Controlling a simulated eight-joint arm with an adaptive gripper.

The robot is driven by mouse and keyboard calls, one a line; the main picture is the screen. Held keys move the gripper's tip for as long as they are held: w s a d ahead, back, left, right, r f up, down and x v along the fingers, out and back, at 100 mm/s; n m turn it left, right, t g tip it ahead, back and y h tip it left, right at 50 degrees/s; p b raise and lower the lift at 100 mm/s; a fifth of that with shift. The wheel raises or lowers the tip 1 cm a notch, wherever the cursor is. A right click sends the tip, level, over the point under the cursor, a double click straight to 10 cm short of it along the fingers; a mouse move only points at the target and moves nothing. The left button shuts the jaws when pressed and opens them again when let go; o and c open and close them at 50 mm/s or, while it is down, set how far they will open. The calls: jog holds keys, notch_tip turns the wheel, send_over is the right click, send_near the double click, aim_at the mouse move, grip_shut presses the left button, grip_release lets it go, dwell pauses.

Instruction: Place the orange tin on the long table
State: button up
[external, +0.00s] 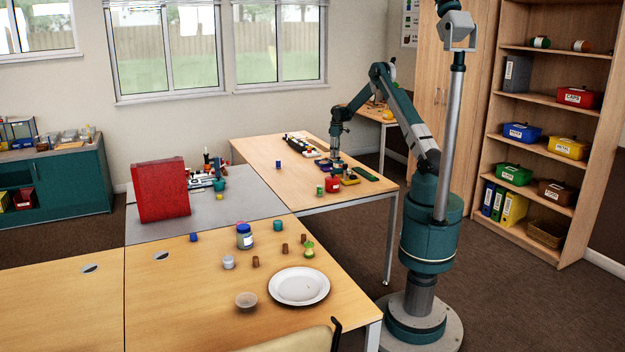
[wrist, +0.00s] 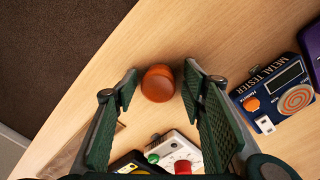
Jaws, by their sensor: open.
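My gripper (external: 335,156) points down close over the far wooden table (external: 262,150). In the wrist view my gripper (wrist: 161,76) is open, with its two green fingers spread. A rounded, glossy orange-brown thing (wrist: 158,84) stands on the wood between the fingertips, with a gap to each finger. I cannot tell whether it is the orange tin. It does not show clearly in the external view. A tin with an orange side (external: 581,46) lies on the top shelf at right. No label marks which table is the long one.
A metal tester (wrist: 277,95) is right of the fingers; a white box with coloured buttons (wrist: 174,152) is below. A red container (external: 332,184) and green can (external: 319,190) stand near my gripper. The near table has a white plate (external: 299,286) and a jar (external: 244,237).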

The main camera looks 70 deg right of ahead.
jog(key=shift+r, duration=0.1)
notch_tip(320, 180, up, 12)
jog(key=p, duration=0.2)
jog(key=shift+p, duration=0.35)
dwell(0.7)
jog(key=shift+a+r, duration=0.15)
